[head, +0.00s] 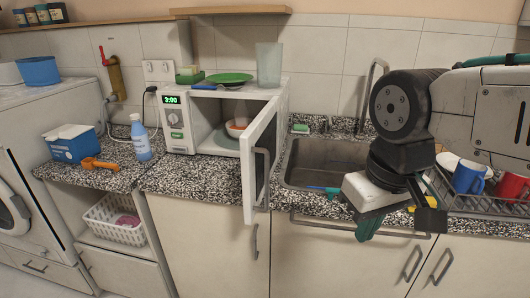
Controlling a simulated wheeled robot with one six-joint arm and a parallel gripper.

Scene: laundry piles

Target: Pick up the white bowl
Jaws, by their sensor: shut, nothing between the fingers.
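A white, rounded dish (449,160), perhaps a bowl, shows in the dish rack at the right, partly hidden by my arm. Another white bowl-like container (8,73) stands at the far left edge beside a blue tub, cut off by the picture edge. I cannot tell which one is the task's white bowl. My gripper (370,227) is shut and empty, pointing down in front of the sink's front edge, left of and below the rack.
The microwave (178,124) has its door (258,155) swung open towards me, with an orange-and-white dish (236,128) inside. The dish rack (487,203) also holds a blue mug (469,177) and a red mug (512,187). The sink (318,170) lies behind my gripper.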

